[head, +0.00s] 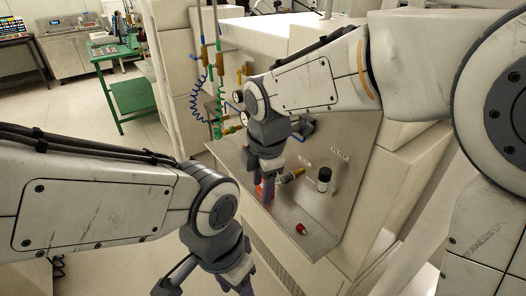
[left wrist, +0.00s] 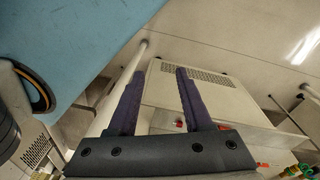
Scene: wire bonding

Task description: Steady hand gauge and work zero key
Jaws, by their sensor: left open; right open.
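In the head view, my right gripper (head: 267,190) points down over a metal shelf, with a red part beside its fingers. Two small round dial gauges (head: 238,97) show left of my right wrist. A black-and-white cylinder (head: 323,179) and a red knob (head: 301,228) are further right. I cannot tell which part is the key. My left gripper (head: 243,288) is at the bottom edge, partly cut off. In the left wrist view its fingers (left wrist: 156,88) are apart and empty.
The metal shelf (head: 316,235) joins an upright panel on a pale machine. Coiled blue and green hoses (head: 217,100) hang at its left. A green bench (head: 132,98) stands behind on the left. Open floor (head: 80,115) lies between.

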